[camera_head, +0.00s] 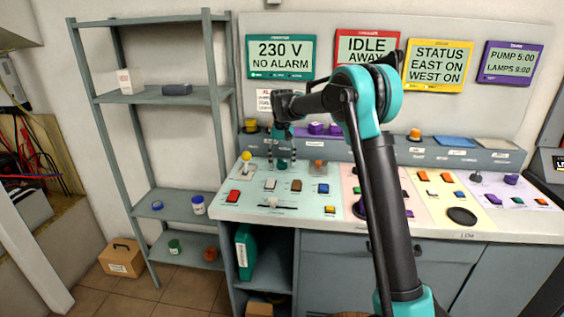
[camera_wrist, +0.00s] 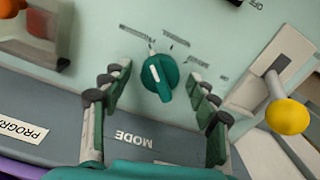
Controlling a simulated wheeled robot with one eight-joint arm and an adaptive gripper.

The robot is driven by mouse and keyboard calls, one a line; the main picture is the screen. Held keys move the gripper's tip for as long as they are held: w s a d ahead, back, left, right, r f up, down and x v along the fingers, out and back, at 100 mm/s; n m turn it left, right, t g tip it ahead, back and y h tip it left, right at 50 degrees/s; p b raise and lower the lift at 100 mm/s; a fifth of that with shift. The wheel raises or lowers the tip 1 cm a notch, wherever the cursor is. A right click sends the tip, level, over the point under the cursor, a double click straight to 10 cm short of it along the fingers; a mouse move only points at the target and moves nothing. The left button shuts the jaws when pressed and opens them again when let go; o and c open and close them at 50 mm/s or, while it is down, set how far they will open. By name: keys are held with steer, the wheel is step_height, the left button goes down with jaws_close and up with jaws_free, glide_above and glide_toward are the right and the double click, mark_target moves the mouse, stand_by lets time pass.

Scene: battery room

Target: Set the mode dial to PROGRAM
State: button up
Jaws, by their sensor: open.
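The mode dial (camera_wrist: 164,88) is a round green knob with a white pointer line, on the pale green panel above the printed word MODE. In the wrist view its pointer is tilted up and left, toward small marks whose text I cannot read. My gripper (camera_wrist: 160,75) is open, with one finger pair on each side of the dial and gaps between them and the knob. In the head view my gripper (camera_head: 283,150) points down over the back of the left panel, and the dial is hard to make out between the fingers.
A yellow-knobbed lever (camera_wrist: 288,116) stands right of the dial in the wrist view. A white card (camera_wrist: 22,130) reading PROGRA, cut off, is at lower left. An orange-topped control (camera_wrist: 30,22) is upper left. In the head view, a green-framed screen (camera_head: 280,57) reads 230 V NO ALARM.

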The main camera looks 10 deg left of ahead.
mark_target(282, 160)
step_height(282, 160, up, 12)
stand_by(0.5)
steer(key=shift+s+f, duration=0.1)
